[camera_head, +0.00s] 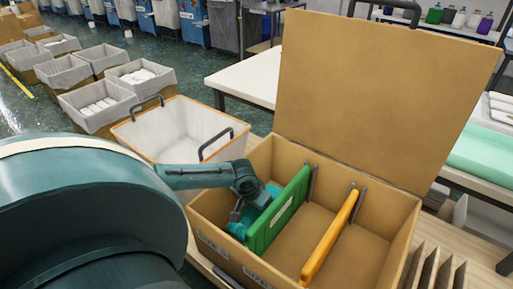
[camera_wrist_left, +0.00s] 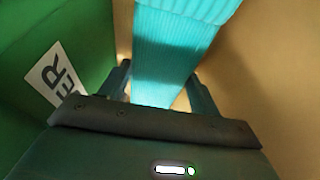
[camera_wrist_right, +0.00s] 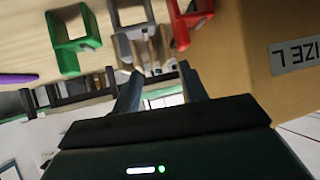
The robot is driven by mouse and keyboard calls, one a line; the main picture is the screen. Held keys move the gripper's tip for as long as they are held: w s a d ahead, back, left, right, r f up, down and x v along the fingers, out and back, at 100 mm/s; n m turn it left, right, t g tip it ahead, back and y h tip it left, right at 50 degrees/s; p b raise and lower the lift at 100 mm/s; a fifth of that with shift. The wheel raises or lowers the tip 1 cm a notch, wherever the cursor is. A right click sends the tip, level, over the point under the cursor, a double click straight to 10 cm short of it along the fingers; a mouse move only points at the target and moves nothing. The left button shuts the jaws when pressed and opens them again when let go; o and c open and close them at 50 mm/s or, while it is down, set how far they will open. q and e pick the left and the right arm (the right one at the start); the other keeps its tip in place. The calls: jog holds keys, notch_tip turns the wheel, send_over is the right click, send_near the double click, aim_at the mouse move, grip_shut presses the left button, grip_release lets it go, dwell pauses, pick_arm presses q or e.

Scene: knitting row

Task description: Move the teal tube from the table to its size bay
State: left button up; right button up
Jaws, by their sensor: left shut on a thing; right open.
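The teal tube (camera_wrist_left: 168,55) is ribbed and stands between the fingers of my left gripper (camera_wrist_left: 160,88), which is shut on it. In the head view my left gripper (camera_head: 243,208) is down inside the left bay of the cardboard box (camera_head: 405,210), left of the green divider (camera_head: 277,214). The tube there (camera_head: 270,196) is partly hidden by the gripper and wrist. I cannot tell whether it touches the bay floor. My right gripper (camera_wrist_right: 160,72) is open and empty beside the box's outer wall (camera_wrist_right: 265,35); it is not visible in the head view.
An orange divider (camera_head: 330,236) separates the other bays, which look empty. The box's lid (camera_head: 385,90) stands open behind. A white bin (camera_head: 175,130) is behind left.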

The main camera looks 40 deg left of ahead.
pick_arm(q)
jog(key=shift+f, duration=2.35)
pick_arm(e)
jog(key=shift+a, duration=0.15)
pick_arm(q)
jog(key=shift+f+b, duration=0.1)
jog(key=shift+b, duration=0.2)
jog(key=o, duration=0.9)
jog(key=shift+o, duration=0.2)
jog(key=shift+r, duration=0.35)
jog(key=p+v, duration=0.2)
jog(key=v, duration=0.8)
jog(key=shift+s+r, duration=0.15)
jog(key=shift+r, duration=0.15)
jog(key=shift+s+r, duration=0.15)
jog(key=shift+r, duration=0.3)
pick_arm(e)
jog(key=shift+s+d+r, duration=0.1)
jog(key=shift+s+d, duration=0.05)
jog(key=shift+d, duration=0.2)
